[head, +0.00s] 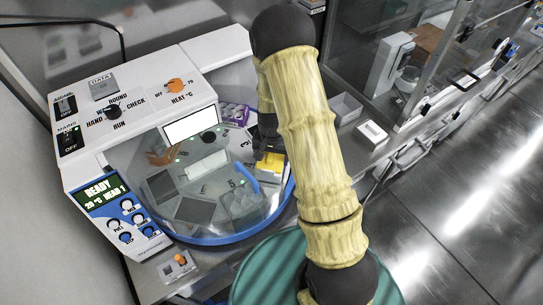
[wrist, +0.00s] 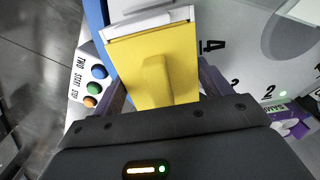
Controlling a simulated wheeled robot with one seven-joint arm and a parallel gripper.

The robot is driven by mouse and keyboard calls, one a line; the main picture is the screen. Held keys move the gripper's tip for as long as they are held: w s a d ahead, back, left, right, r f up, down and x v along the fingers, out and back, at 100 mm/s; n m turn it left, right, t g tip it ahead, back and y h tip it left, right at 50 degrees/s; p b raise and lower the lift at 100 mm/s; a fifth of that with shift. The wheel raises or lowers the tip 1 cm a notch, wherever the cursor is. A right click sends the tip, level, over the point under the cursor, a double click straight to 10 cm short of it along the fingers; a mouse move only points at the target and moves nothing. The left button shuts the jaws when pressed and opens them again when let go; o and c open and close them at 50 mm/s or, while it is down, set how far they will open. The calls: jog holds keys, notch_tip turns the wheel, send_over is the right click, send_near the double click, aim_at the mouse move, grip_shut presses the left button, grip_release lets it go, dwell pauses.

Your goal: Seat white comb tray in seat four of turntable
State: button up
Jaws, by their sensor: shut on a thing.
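My gripper (wrist: 162,84) is shut on a yellow part with a raised middle rib, one dark finger on each side. White edging (wrist: 150,22) shows at its far end; I take this to be the white comb tray, and its comb is hidden. In the head view the yellow part (head: 270,164) is over the turntable's right side, near the blue rim (head: 225,239), partly behind my arm. The turntable (wrist: 240,55) carries a printed 4 just right of the yellow part in the wrist view. Whether the tray touches the seat cannot be told.
Grey trays (head: 195,210) and a clear tray (head: 240,204) occupy other places on the turntable. A transparent cover and the white instrument (head: 135,100) with knobs stand behind and left. A purple rack (head: 235,114) is behind. A button box (wrist: 91,78) stands beside the rim.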

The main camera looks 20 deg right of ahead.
jog(key=shift+f+b, duration=0.8)
jog(key=shift+f, duration=0.3)
jog(key=o, duration=1.1)
jog(key=shift+r, duration=0.15)
notch_tip(320, 180, up, 17)
jog(key=b, duration=0.2)
jog(key=shift+r, duration=0.1)
jog(key=shift+s, duration=0.1)
